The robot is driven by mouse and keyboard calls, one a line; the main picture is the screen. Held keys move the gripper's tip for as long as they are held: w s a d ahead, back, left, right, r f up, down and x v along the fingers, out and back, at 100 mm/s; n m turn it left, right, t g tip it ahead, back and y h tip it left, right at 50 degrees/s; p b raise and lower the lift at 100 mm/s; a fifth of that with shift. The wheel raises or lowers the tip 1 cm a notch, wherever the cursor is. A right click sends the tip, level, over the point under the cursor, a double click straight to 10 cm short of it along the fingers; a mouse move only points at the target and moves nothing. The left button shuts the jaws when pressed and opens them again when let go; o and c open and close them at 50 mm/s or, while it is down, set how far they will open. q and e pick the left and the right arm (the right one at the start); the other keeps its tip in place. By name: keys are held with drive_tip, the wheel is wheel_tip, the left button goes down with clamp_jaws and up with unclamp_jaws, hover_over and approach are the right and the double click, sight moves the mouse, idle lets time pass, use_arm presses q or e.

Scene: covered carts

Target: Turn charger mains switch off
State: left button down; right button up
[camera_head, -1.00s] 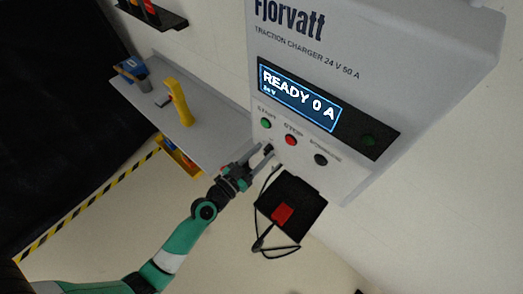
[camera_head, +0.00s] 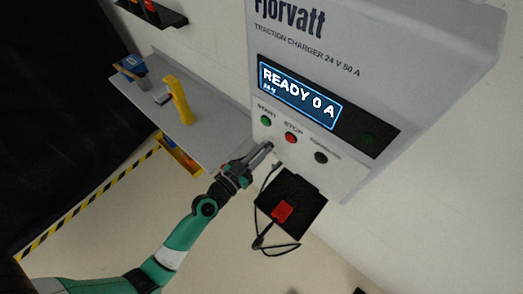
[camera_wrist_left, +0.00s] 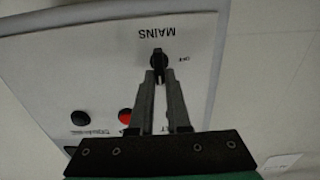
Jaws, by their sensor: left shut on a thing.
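The grey charger (camera_head: 355,175) hangs on the wall, and its display (camera_head: 298,95) reads READY 0 A. The black mains switch (camera_wrist_left: 159,60) shows in the left wrist view below an upside-down MAINS label, with an OFF mark beside it. My left gripper (camera_head: 264,150) is at the lower left of the charger's front. In the left wrist view its fingers (camera_wrist_left: 160,82) are closed together on the switch knob, whose far end shows past the tips. In the head view the fingers hide the switch. My right gripper is not in view.
The green start button (camera_head: 266,120), red stop button (camera_head: 291,138) and a black button (camera_head: 321,158) are close by. A black holder (camera_head: 308,190) with a red connector (camera_head: 282,211) and cable hangs below. A grey shelf (camera_head: 215,128) with a yellow tool (camera_head: 181,102) is left.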

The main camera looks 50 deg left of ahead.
use_arm(q)
drive_tip(key=shift+n, duration=0.4)
drive_tip(key=n, duration=0.5)
drive_tip(key=n+b, duration=0.1)
drive_tip(key=n, duration=0.2)
drive_tip(key=shift+a+f, duration=0.15)
drive_tip(key=shift+a, duration=0.25)
drive_tip(key=n, duration=0.4)
drive_tip(key=shift+a+f+n, duration=0.15)
drive_tip(key=shift+f+n, duration=0.05)
drive_tip(key=shift+n, duration=0.1)
drive_tip(key=shift+f+n, duration=0.2)
drive_tip(key=shift+n, duration=2.1)
drive_tip(key=c, duration=0.9)
unclamp_jaws()
drive_tip(key=shift+s+f, duration=0.1)
drive_tip(key=shift+s, duration=0.05)
